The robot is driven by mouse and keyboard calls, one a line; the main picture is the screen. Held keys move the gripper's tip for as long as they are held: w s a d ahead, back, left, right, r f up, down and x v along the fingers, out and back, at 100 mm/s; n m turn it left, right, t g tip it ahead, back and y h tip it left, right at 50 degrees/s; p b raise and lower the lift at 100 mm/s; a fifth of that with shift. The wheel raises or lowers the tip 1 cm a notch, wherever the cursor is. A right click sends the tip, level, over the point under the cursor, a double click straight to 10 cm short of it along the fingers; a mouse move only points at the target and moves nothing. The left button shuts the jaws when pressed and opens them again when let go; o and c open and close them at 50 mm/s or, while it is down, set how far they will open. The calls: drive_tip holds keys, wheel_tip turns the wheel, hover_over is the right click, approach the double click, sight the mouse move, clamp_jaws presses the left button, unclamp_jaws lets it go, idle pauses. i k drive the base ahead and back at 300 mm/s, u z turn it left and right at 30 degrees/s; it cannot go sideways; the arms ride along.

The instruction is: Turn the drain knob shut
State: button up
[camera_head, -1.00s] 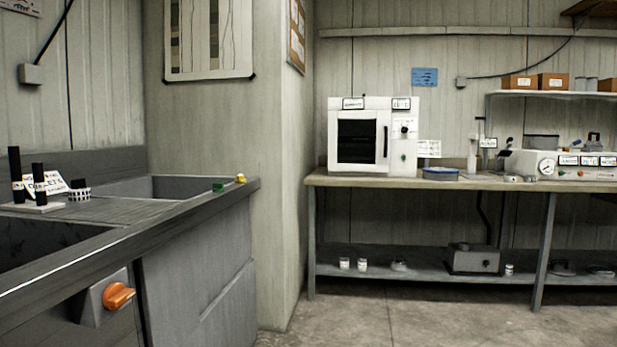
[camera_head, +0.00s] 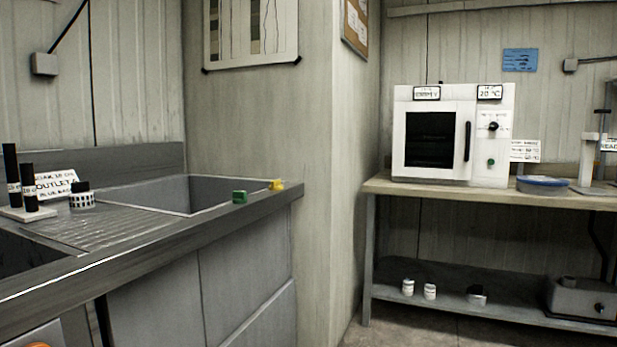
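An orange knob (camera_head: 44,336) shows only as a small piece at the bottom left edge, low on the front of the grey sink unit; most of it is cut off, so its turn position cannot be told. The sink unit (camera_head: 245,262) has a grey basin (camera_head: 215,186) at its right end and a ribbed draining area to the left of it. A dark second basin (camera_head: 22,255) is partly in view at the left edge. My gripper is not in view.
A green block (camera_head: 239,197) and a yellow piece (camera_head: 277,185) sit on the basin's front rim. An outlet sign (camera_head: 55,183) and black cylinders stand at the left. A bench (camera_head: 385,188) with a white oven (camera_head: 452,135) stands at right; some floor shows below it.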

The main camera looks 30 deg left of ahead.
sight(276, 184)
drive_tip(key=u, duration=0.25)
drive_tip(key=i, duration=1.55)
drive_tip(key=u, duration=1.65)
drive_tip(key=i, duration=0.9)
drive_tip(key=u, duration=0.8)
